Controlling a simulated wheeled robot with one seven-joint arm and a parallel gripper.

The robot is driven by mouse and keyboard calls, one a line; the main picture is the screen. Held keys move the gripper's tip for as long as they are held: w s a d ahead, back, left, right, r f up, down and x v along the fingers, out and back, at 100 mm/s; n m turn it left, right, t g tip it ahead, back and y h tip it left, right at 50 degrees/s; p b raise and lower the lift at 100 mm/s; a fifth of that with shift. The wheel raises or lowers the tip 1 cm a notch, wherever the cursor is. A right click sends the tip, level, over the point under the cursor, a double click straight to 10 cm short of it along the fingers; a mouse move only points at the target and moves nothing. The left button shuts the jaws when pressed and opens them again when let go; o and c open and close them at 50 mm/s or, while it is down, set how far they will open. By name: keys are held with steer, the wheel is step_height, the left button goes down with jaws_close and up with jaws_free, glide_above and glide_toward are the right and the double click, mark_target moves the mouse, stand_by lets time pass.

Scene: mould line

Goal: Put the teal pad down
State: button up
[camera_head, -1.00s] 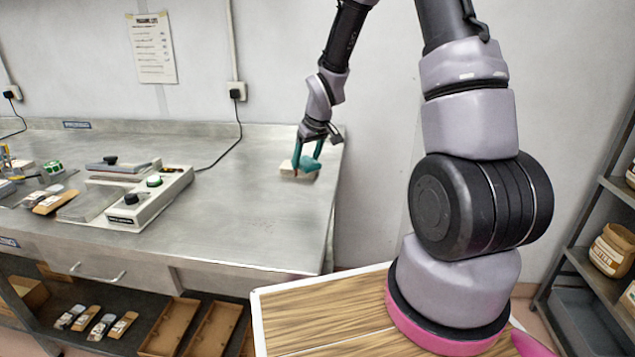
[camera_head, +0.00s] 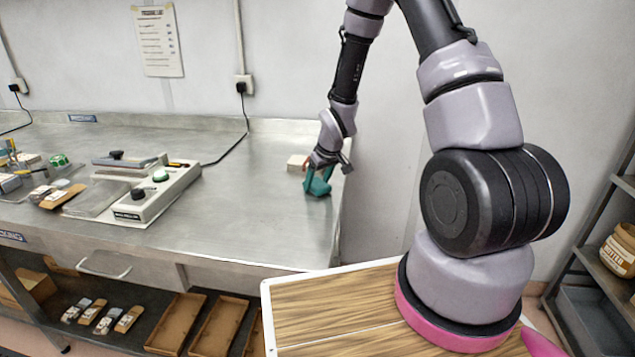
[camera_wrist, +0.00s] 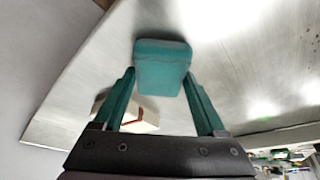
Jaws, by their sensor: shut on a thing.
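The teal pad (camera_wrist: 162,62) is a small block with rounded edges. In the wrist view it sits between the tips of my gripper's (camera_wrist: 160,82) two teal fingers, which are shut on it. In the head view my gripper (camera_head: 318,180) points down over the right end of the steel bench (camera_head: 262,215), with the teal pad (camera_head: 319,188) at its tips. The pad and fingers are nearly the same colour there. Whether the pad touches the bench top cannot be told.
A cream block (camera_head: 297,162) lies on the bench just behind and left of my gripper; it also shows in the wrist view (camera_wrist: 140,117). A sealing machine (camera_head: 150,190) stands further left. The bench between is clear. The bench's right edge is close to my gripper.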

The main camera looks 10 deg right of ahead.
steer(key=shift+f, duration=0.1)
steer(key=o, duration=1.1)
steer(key=shift+o, duration=0.2)
steer(key=shift+r, duration=0.25)
steer(key=s+d+r+m, duration=0.15)
steer(key=s+r, duration=0.25)
steer(key=r, duration=0.5)
steer(key=s+d+r+m+t+h, duration=0.1)
steer(key=s+d+r, duration=0.15)
steer(key=r, duration=0.65)
steer(key=s+d+r+m, duration=0.1)
steer(key=s+d+r, duration=0.1)
steer(key=s+r, duration=0.5)
steer(key=s+r+m+t+y, duration=0.1)
steer(key=s+r+m, duration=0.4)
steer(key=s+r, duration=0.8)
steer(key=shift+s+a+r+t, duration=0.25)
steer(key=shift+r+t, duration=0.15)
steer(key=shift+r, duration=0.15)
